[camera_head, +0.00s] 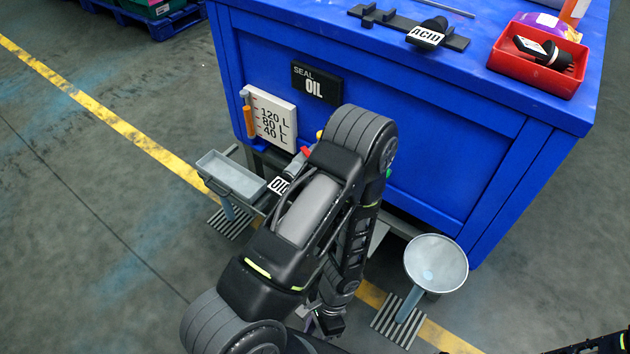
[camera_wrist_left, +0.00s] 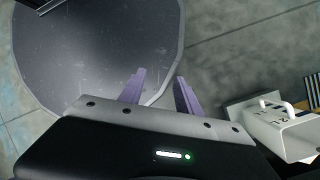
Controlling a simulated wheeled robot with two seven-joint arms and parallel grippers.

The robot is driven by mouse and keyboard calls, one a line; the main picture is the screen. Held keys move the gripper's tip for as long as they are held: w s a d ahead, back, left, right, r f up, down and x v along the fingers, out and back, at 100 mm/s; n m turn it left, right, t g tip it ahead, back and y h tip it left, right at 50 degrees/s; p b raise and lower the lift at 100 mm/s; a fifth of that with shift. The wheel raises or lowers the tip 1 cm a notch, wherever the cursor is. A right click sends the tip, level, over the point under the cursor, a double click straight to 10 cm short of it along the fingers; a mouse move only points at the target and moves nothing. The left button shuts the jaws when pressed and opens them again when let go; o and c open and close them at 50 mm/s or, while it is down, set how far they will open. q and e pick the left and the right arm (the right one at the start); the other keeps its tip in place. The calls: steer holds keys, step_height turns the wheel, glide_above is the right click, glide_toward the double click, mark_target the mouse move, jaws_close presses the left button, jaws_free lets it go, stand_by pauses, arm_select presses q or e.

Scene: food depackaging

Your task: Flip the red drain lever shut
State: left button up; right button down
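The red lever (camera_head: 305,151) shows as a small red piece at the front of the blue cabinet, just left of my left arm. Most of the fitting around it is hidden behind that arm, so I cannot tell the lever's full position. My left gripper (camera_head: 312,325) hangs low at the bottom centre of the head view, well below the lever and mostly hidden by my arm. In the left wrist view its two purple fingers (camera_wrist_left: 159,92) are apart with nothing between them. The lever is not visible there. My right gripper is out of view.
The blue cabinet (camera_head: 440,150) carries a level gauge (camera_head: 272,120) and a "SEAL OIL" plate (camera_head: 316,83). A grey tray (camera_head: 228,178) stands left and a round funnel (camera_head: 436,263) right. A large grey rounded surface (camera_wrist_left: 95,45) lies beyond the fingers. A red bin (camera_head: 540,62) sits on top.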

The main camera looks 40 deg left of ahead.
arm_select(q)
steer(key=w+a+f+m+y+b, duration=0.2)
steer(key=a+f+m+y+b, duration=0.15)
steer(key=a+f, duration=0.4)
steer(key=w+a+r+m+t+y+b, duration=0.1)
steer(key=w+a+m+y+b, duration=0.1)
steer(key=w+a+y+b, duration=0.35)
steer(key=w+a+m+y+b, duration=0.2)
steer(key=w+a+m+b, duration=0.1)
steer(key=a, duration=0.6)
steer(key=w+r+m+t+y+b, duration=0.3)
steer(key=w+r+t+y+b, duration=0.1)
steer(key=w+r, duration=0.5)
steer(key=w+d+r+m+t+y+b, duration=0.1)
steer(key=w+r+m+t+y+b, duration=0.3)
steer(key=w, duration=1)
step_height(320, 180, up, 5)
steer(key=t+y+b, duration=0.1)
steer(key=t, duration=0.2)
steer(key=shift+w+d+t+y, duration=0.2)
steer(key=shift+t+y, duration=0.1)
steer(key=shift+y, duration=0.1)
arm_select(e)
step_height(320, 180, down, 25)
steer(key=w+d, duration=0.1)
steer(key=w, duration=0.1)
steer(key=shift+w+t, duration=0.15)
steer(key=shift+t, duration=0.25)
